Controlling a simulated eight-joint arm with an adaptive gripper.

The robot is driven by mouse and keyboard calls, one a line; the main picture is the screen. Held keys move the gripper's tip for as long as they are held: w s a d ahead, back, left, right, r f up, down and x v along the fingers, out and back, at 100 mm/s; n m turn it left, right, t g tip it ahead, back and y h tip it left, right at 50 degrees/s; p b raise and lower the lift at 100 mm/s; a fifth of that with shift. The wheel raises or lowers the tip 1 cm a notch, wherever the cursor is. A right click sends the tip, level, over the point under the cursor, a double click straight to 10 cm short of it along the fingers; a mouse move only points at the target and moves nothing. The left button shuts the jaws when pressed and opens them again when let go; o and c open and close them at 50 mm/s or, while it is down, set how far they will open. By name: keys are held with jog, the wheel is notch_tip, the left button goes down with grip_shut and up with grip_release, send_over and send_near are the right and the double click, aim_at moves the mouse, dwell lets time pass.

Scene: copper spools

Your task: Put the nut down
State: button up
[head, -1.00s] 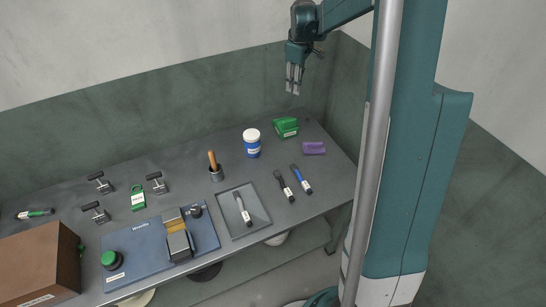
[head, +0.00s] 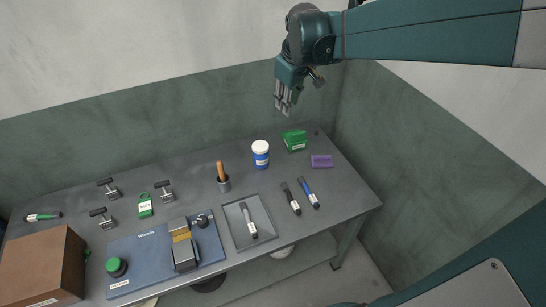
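My gripper (head: 283,108) hangs fingers-down in the air above the back right part of the workbench, seen against the back wall. Its fingers are close together, and the view is too small to show whether they are shut or hold anything. I cannot make out a nut for certain. A tiny dark thing (head: 317,132) lies at the back right of the grey workbench (head: 345,191), too small to identify.
A green box (head: 295,140), a white-lidded blue jar (head: 260,155) and a purple block (head: 321,161) stand at the back right. Two markers (head: 291,199) (head: 308,193) and a grey tray (head: 236,223) lie nearer the front. A blue fixture (head: 137,252), clamps and a brown box (head: 40,262) fill the left.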

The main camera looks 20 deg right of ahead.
jog(key=s+a+f+m+t, duration=0.1)
jog(key=s+a, duration=0.5)
jog(key=s, duration=0.6)
jog(key=s+a+f+m+t, duration=0.2)
jog(key=s+a, duration=0.5)
jog(key=s, duration=0.4)
jog(key=shift+s+a+m+y, duration=0.15)
jog(key=shift+s+m+y, duration=0.25)
jog(key=shift+m, duration=0.2)
jog(key=shift+f, duration=0.15)
